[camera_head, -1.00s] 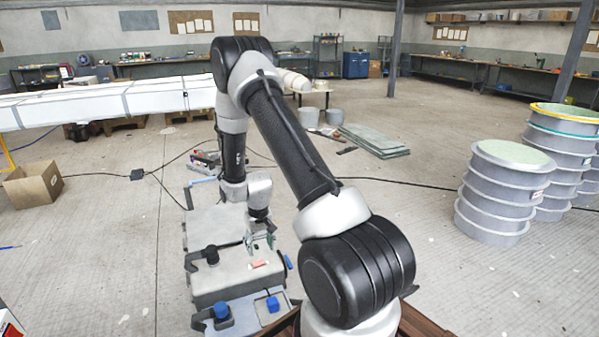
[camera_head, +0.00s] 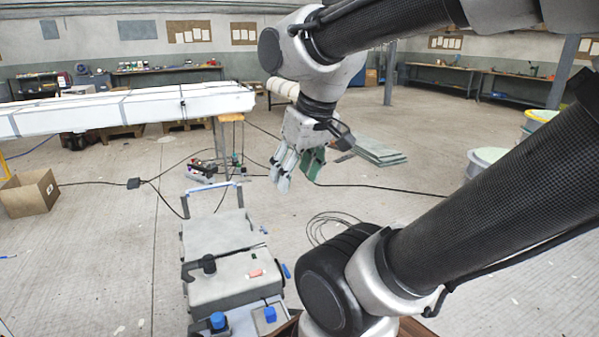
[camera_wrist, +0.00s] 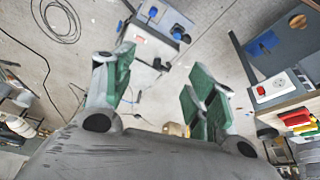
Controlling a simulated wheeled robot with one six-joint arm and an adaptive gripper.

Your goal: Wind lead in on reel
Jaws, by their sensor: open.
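A thin black lead (camera_head: 390,187) runs across the floor. A loose coil of dark cable (camera_head: 328,222) lies on the floor to the right of the grey wheeled case; a coil (camera_wrist: 57,20) also shows at the top left of the wrist view. Whether the coil and the long lead are one cable I cannot tell. I cannot make out a reel for certain in either view. My gripper (camera_head: 299,172) is raised above the floor, green-padded fingers pointing down. In the wrist view, my gripper (camera_wrist: 160,75) has its fingers wide apart with nothing between them.
The grey case (camera_head: 225,275) stands in front with blue and red items on it. A small black box (camera_head: 134,183) sits on the cable. A cardboard box (camera_head: 30,192) stands left; flat green sheets (camera_head: 378,150) lie behind.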

